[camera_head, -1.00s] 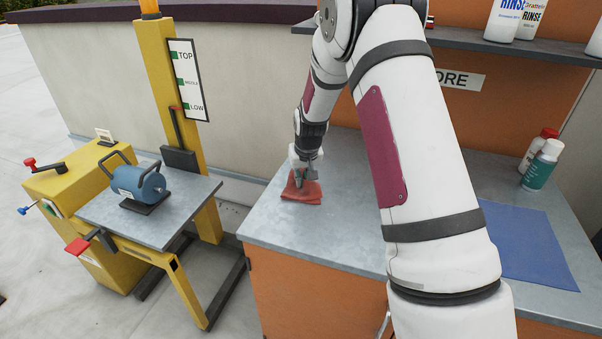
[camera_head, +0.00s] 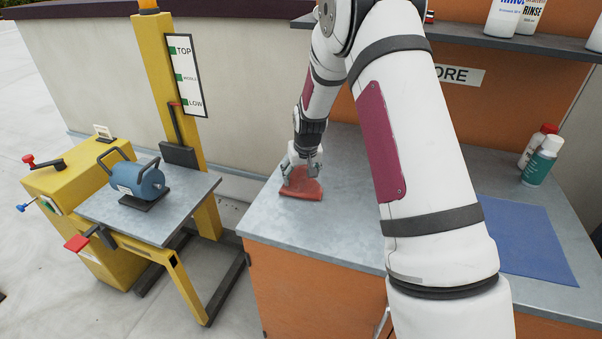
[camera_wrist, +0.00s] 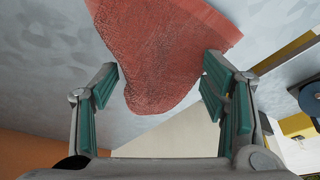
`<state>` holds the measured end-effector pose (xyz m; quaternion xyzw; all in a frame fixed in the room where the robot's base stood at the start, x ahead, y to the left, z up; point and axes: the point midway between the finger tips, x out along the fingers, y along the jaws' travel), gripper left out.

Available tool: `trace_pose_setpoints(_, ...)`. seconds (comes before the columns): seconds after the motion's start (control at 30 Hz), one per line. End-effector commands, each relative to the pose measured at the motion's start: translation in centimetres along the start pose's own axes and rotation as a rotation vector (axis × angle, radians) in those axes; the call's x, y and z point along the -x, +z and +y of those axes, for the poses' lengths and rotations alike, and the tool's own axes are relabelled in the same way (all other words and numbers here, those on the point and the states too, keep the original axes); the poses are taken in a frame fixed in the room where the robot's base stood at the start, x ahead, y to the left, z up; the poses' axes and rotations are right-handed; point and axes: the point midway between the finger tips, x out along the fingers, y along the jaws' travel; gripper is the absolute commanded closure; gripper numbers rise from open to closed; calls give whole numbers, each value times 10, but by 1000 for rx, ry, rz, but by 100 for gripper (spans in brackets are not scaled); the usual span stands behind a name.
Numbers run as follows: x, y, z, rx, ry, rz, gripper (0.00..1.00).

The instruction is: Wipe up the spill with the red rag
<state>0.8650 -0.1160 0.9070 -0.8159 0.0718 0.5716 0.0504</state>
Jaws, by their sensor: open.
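The red rag (camera_head: 302,186) lies on the grey metal counter (camera_head: 280,222) near its left end. In the wrist view the rag (camera_wrist: 165,50) fills the top middle, and its rounded lower end reaches between the fingers. My gripper (camera_head: 302,170) is over the rag. In the wrist view my gripper (camera_wrist: 160,88) is open, with one green-padded finger on each side of the rag's lower end. I cannot tell whether the fingers touch the rag. No spill shows clearly in either view; my arm hides part of the counter.
A blue mat (camera_head: 525,245) lies on the counter's right side. Bottles (camera_head: 543,162) stand behind it, under a shelf (camera_head: 500,38). Left of the counter, a yellow lift (camera_head: 160,75) has a platform (camera_head: 120,212) bearing a blue motor (camera_head: 138,180). The counter's left edge is close to the rag.

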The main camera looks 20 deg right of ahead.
Motion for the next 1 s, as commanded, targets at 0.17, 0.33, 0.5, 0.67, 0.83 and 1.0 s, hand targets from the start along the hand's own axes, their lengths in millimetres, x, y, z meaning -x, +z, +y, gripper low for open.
trace_pose_setpoints(0.17, -9, 3, 0, 0, 0, 0, 33)
trace_pose_setpoints(0.33, -14, 4, 0, 0, 0, 1, 37)
trace_pose_setpoints(0.5, -14, 5, 0, 0, 0, -1, 58)
trace_pose_setpoints(0.67, -14, 6, 0, 0, 1, -3, 78)
trace_pose_setpoints(0.83, -15, 7, 1, 0, 1, -6, 100)
trace_pose_setpoints(1.0, -16, 8, 1, 0, 1, -8, 100)
